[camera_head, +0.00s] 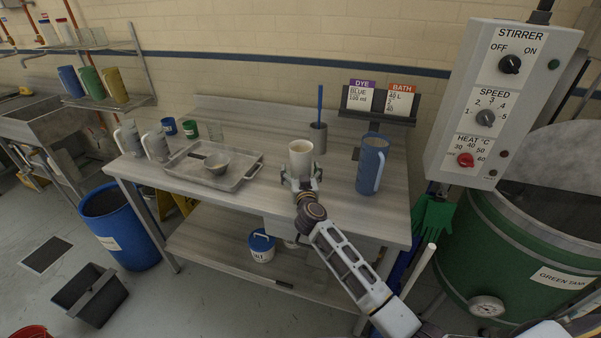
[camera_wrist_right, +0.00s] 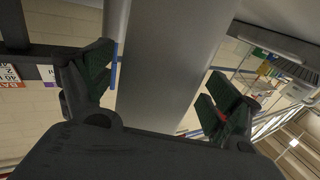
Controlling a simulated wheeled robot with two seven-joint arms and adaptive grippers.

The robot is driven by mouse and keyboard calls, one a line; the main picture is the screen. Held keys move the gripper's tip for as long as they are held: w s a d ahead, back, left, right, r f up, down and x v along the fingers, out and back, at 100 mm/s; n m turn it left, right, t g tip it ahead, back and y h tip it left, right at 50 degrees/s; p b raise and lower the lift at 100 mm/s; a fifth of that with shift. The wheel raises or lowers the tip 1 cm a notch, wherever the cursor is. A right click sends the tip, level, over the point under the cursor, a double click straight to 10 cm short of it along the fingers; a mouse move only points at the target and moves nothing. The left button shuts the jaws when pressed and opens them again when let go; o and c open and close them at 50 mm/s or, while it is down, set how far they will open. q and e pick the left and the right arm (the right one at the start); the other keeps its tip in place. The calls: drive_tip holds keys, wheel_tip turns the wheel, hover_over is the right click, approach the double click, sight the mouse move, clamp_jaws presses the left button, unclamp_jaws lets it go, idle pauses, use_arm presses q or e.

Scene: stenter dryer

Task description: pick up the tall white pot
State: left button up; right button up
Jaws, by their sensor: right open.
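The tall white pot (camera_head: 300,155) stands upright on the grey worktable (camera_head: 225,197), near the middle of its right half. My right gripper (camera_head: 301,178) is at the pot's near side, with a finger on each side of its lower part. In the right wrist view the pot's wall (camera_wrist_right: 165,60) shows as a broad grey column between the two open fingers (camera_wrist_right: 160,95). Gaps show between the fingers and the pot there. The gripper hides the pot's base in the head view. My left gripper is not in view.
A blue jug (camera_head: 371,165) stands right of the pot, and a grey holder (camera_head: 318,138) with a blue rod stands behind it. A tray (camera_head: 247,177) with a bowl (camera_head: 216,164) lies to the left. The stirrer control box (camera_head: 497,100) and green tank (camera_head: 500,265) are at the right.

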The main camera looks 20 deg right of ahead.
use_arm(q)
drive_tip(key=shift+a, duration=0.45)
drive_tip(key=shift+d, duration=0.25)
use_arm(e)
drive_tip(key=shift+c, duration=0.5)
drive_tip(key=shift+c, duration=1.1)
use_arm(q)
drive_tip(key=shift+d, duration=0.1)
use_arm(e)
drive_tip(key=shift+r, duration=0.1)
drive_tip(key=c, duration=1.1)
drive_tip(key=shift+r, duration=0.15)
